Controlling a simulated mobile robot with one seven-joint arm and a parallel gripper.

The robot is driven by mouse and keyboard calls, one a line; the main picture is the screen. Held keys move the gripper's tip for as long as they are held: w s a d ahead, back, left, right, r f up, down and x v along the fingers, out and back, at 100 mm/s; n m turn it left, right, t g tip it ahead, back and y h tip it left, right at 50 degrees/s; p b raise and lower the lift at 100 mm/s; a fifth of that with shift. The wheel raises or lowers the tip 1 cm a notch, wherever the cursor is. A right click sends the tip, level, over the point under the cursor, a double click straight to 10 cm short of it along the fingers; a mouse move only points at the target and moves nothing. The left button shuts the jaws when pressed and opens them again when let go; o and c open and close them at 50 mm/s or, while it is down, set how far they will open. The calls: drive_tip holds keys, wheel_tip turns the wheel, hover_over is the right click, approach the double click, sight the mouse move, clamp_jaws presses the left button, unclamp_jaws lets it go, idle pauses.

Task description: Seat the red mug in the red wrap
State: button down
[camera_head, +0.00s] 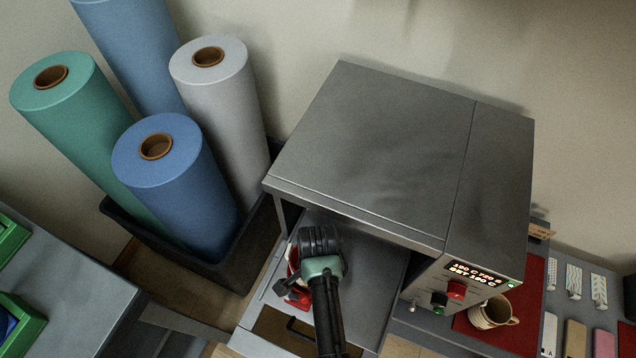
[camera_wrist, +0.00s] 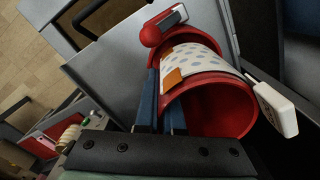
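The red mug (camera_wrist: 243,104) lies on its side in the wrist view, its open mouth towards the camera. White dotted paper (camera_wrist: 193,58) with orange tape covers its side. I cannot tell how far the mug is inside the wrap. My gripper (camera_wrist: 160,102) has its blue fingers close together at the mug's near left side, seemingly on its handle, which is hidden. In the head view my gripper (camera_head: 302,277) hides most of both red pieces.
The grey press (camera_head: 380,150) stands behind, with its tray (camera_head: 375,290) pulled out under my gripper. A cream mug (camera_head: 492,312) sits on a red mat (camera_head: 527,290) at right. A dark bin (camera_head: 245,265) of tall rolls stands close at left.

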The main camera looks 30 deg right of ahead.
drive_tip(key=shift+f+b, duration=1)
drive_tip(key=shift+f, duration=0.75)
drive_tip(key=shift+r, duration=0.1)
drive_tip(key=c, duration=1)
unclamp_jaws()
drive_tip(key=shift+o, duration=0.2)
drive_tip(key=shift+s, duration=0.1)
wheel_tip(320, 180, up, 13)
drive_tip(key=p, duration=0.3)
drive_tip(key=shift+p, duration=0.3)
